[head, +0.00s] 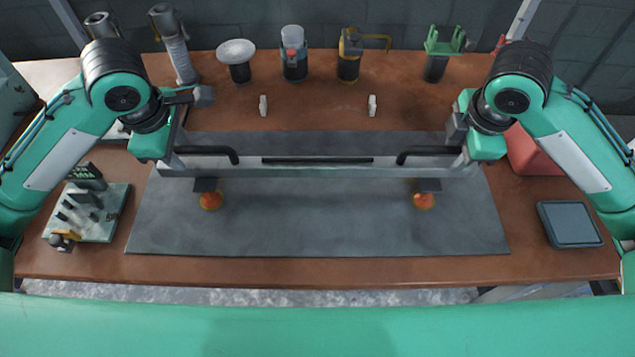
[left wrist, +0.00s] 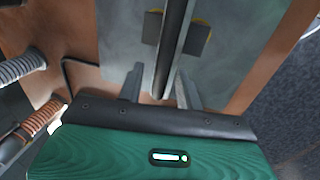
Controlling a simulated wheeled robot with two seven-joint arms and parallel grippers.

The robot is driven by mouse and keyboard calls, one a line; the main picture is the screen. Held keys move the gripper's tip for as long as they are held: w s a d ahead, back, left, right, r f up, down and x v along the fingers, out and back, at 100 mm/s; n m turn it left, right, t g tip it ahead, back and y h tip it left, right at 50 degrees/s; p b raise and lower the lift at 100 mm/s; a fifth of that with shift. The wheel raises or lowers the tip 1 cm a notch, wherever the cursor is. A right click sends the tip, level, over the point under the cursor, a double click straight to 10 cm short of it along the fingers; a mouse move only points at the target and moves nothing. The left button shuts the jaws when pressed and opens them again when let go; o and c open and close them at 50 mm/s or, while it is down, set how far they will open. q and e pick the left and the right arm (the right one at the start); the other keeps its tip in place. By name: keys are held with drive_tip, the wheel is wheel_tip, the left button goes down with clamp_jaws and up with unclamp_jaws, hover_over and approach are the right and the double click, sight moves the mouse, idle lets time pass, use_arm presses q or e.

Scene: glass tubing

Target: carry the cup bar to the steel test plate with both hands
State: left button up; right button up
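The cup bar is a long grey bar (head: 318,171) with two black handles and a dark strip on top, lying across the middle of the head view. Two orange suction cups (head: 211,201) (head: 424,201) show below it. A large grey plate (head: 318,235), seemingly the steel test plate, lies beneath; whether the cups touch it is unclear. My left gripper (head: 174,160) is at the bar's left end. In the left wrist view its fingers (left wrist: 160,85) stand apart on either side of the bar (left wrist: 170,50), with a visible gap. My right gripper (head: 464,150) is at the right end, its fingers largely hidden.
A small fixture board (head: 88,212) stands left of the plate. A dark square pad (head: 570,224) and a red box (head: 533,155) are at right. Several tools and stands, including a green-topped holder (head: 441,50), line the back. Two small white pieces (head: 263,105) (head: 372,105) stand behind the plate.

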use_arm(q)
wheel_tip(320, 180, up, 11)
drive_tip(key=s, duration=0.2)
drive_tip(key=shift+s+r, duration=0.15)
use_arm(e)
wheel_tip(320, 180, up, 12)
drive_tip(key=s, duration=0.2)
drive_tip(key=shift+s, duration=0.15)
idle(0.8)
idle(0.5)
